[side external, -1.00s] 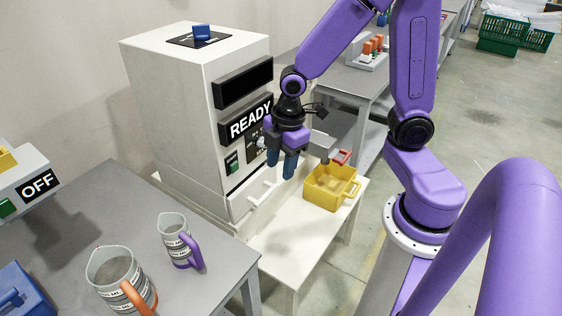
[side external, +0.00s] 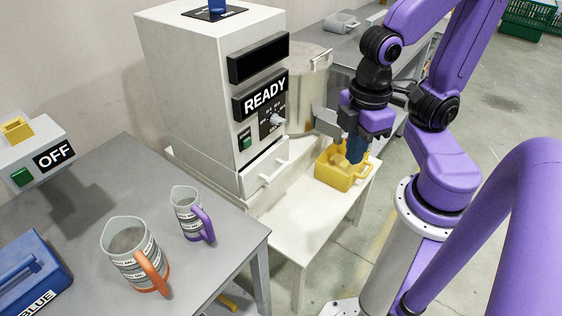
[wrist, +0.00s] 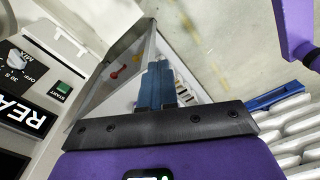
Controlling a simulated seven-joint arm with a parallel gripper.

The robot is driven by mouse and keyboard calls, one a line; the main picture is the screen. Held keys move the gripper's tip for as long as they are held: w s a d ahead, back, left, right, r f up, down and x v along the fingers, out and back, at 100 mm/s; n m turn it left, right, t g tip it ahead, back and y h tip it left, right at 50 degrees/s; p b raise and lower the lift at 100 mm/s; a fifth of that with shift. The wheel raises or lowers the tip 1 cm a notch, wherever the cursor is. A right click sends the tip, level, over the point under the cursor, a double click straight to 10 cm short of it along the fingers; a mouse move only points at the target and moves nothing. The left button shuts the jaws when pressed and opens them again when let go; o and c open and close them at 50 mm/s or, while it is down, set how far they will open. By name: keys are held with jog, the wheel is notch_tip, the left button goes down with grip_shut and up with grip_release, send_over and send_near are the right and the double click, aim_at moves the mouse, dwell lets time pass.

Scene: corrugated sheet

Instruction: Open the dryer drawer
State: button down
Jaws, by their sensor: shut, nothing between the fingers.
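The dryer (side external: 208,80) is a tall white cabinet with a lit READY display (side external: 262,95), a knob and a green START button (side external: 245,139). Its drawer (side external: 262,168) is at the bottom of the front and looks closed, with a white bar handle (side external: 272,174). The handle also shows at the upper left of the wrist view (wrist: 62,34). My gripper (side external: 354,152) has blue fingers, shut and empty, pointing down. It is to the right of the drawer, apart from the handle, and overlaps the yellow bin in the side view. The shut fingers show mid-frame in the wrist view (wrist: 156,84).
A yellow bin (side external: 338,180) stands on the white table (side external: 300,228) right of the drawer. A metal drum (side external: 308,90) stands behind, beside the dryer. Two measuring jugs (side external: 133,255) stand on the grey table at front left. The white table before the drawer is clear.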

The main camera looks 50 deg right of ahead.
jog(key=w+f+m+t, duration=0.1)
jog(key=w+f+m, duration=0.2)
jog(key=w+f, duration=0.35)
jog(key=w+f+m, duration=0.3)
jog(key=w, duration=0.7)
jog(key=w+d+f+m+t, duration=0.3)
jog(key=w+d+f+m, duration=0.3)
jog(key=w+d+f, duration=0.6)
notch_tip(320, 180, down, 10)
jog(key=w+d, duration=0.1)
jog(key=d, duration=0.1)
jog(key=shift+w, duration=0.3)
jog(key=shift+d, duration=0.1)
jog(key=s, duration=2.2)
jog(key=shift+s, duration=0.4)
